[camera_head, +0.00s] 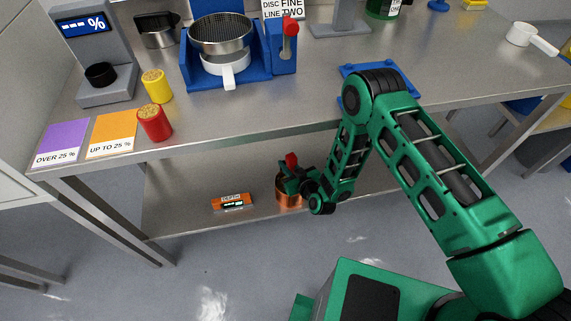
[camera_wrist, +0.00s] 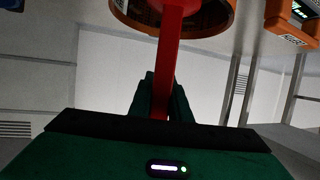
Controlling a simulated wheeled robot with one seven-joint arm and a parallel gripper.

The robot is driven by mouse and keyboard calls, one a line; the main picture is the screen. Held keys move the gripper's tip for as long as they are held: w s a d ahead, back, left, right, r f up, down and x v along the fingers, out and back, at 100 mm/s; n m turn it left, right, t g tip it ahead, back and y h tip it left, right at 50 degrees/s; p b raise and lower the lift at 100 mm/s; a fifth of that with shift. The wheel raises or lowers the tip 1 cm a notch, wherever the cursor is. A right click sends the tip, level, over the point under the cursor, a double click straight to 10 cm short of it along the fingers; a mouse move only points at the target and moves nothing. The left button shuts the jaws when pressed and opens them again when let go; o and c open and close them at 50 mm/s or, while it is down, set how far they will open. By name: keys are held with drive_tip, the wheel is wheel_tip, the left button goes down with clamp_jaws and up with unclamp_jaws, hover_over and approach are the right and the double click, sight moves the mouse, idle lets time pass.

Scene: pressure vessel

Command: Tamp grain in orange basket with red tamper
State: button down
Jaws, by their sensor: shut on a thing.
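My gripper (camera_head: 298,182) is at the lower shelf, right over the orange basket (camera_head: 289,198), a copper-orange round pot standing there. It is shut on the red tamper (camera_head: 291,159), whose red top sticks up above my fingers. In the wrist view, the red shaft of the tamper (camera_wrist: 168,60) runs between my dark green fingers (camera_wrist: 164,88) up to the orange basket (camera_wrist: 232,14) at the top edge, crossing its rim. Grain inside is not clear in either view, and I cannot tell how deep the tamper's foot sits.
An orange device with a lit display (camera_head: 232,202) lies left of the basket on the lower shelf (camera_head: 190,180). The steel worktop (camera_head: 260,110) overhangs above. It carries a blue stand with a sieve (camera_head: 222,35), a red cup (camera_head: 154,123) and a yellow cup (camera_head: 157,86).

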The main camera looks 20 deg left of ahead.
drive_tip(key=shift+f, duration=0.1)
wheel_tip(320, 180, down, 3)
drive_tip(key=shift+r, duration=0.1)
idle(0.5)
drive_tip(key=shift+w+r, duration=0.15)
drive_tip(key=shift+r, duration=0.75)
drive_tip(key=shift+w+r, duration=0.15)
drive_tip(key=shift+r, duration=0.7)
drive_tip(key=shift+a+f, duration=0.1)
drive_tip(key=shift+s+f, duration=0.15)
drive_tip(key=shift+f, duration=0.65)
drive_tip(key=shift+s+f, duration=0.1)
drive_tip(key=shift+f, duration=0.7)
